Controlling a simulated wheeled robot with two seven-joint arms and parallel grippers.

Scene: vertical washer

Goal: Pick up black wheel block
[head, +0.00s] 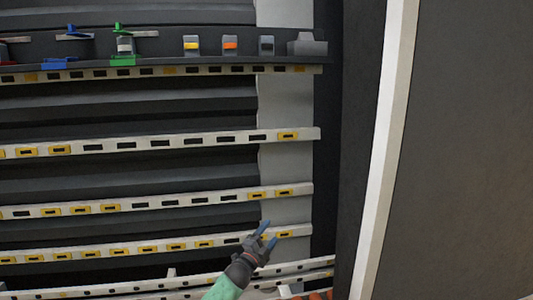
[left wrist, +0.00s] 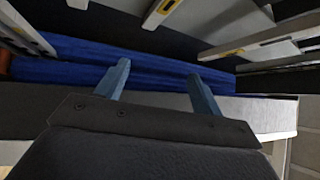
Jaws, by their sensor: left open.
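A small dark block (head: 266,45), which looks like the black wheel block, stands on the top shelf in the head view. It is right of a block with an orange part (head: 230,45) and a block with a yellow part (head: 191,45). My left gripper (head: 268,236) is far below it, in front of the lower rails. In the left wrist view its two blue fingers (left wrist: 160,86) are apart with nothing between them. The dark block cannot be made out in that view. My right gripper is not in view.
The top shelf (head: 165,43) also holds blue (head: 74,34) and green (head: 123,46) fixtures and a grey stepped piece (head: 307,44). Several pale rails with yellow labels (head: 160,142) cross below. A white upright post (head: 385,140) stands right. A blue band (left wrist: 155,62) lies beyond my fingers.

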